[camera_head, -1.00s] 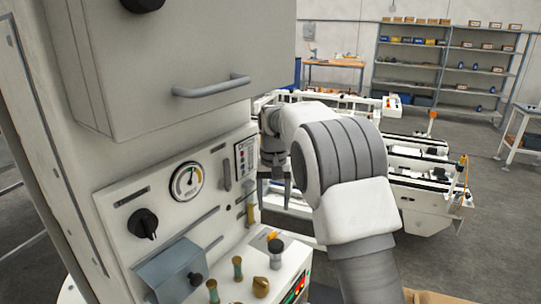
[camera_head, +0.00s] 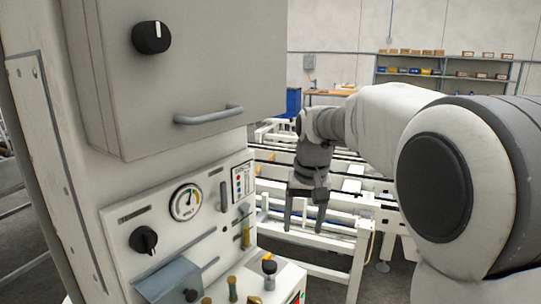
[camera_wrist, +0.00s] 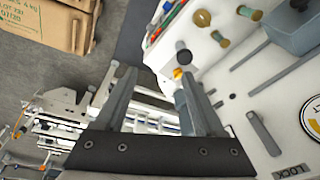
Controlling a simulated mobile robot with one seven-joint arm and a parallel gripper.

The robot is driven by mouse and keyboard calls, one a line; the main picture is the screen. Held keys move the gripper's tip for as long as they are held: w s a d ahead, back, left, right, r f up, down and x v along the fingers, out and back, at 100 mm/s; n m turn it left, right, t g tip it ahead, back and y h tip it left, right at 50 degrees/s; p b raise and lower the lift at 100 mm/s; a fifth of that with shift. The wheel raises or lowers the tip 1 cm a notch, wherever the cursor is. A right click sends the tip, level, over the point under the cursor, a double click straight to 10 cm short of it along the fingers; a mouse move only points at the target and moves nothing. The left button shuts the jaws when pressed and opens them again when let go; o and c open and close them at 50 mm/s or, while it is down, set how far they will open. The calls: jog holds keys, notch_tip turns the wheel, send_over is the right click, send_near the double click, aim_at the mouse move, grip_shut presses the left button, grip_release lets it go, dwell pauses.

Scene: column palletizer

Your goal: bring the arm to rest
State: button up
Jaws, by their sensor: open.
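My gripper (camera_head: 306,222) hangs fingers down in the head view, to the right of the control panel's face. Its two fingers are apart with nothing between them. In the wrist view my gripper (camera_wrist: 153,92) also shows open and empty, with the panel beyond its right finger. My arm reaches in from the right, its large white and grey links filling the right side of the head view.
The control panel (camera_head: 165,212) has a gauge (camera_head: 186,202), knobs and a cabinet door with a handle (camera_head: 208,116). White conveyor frames (camera_head: 330,268) stand behind my gripper. Shelves (camera_head: 440,68) are at the back.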

jog(key=s+d+r+t, duration=0.1)
jog(key=s+d+r, duration=0.1)
jog(key=s, duration=0.4)
jog(key=s+d+r+t, duration=0.1)
jog(key=s+d+r, duration=0.1)
jog(key=s, duration=0.5)
jog(key=s+d+f+t, duration=0.1)
jog(key=s+f, duration=0.1)
jog(key=s, duration=0.4)
jog(key=s+d+f, duration=0.2)
jog(key=s, duration=0.4)
jog(key=shift+s+f+t+h, duration=0.2)
jog(key=shift+t+h, duration=0.1)
jog(key=shift+t, duration=0.1)
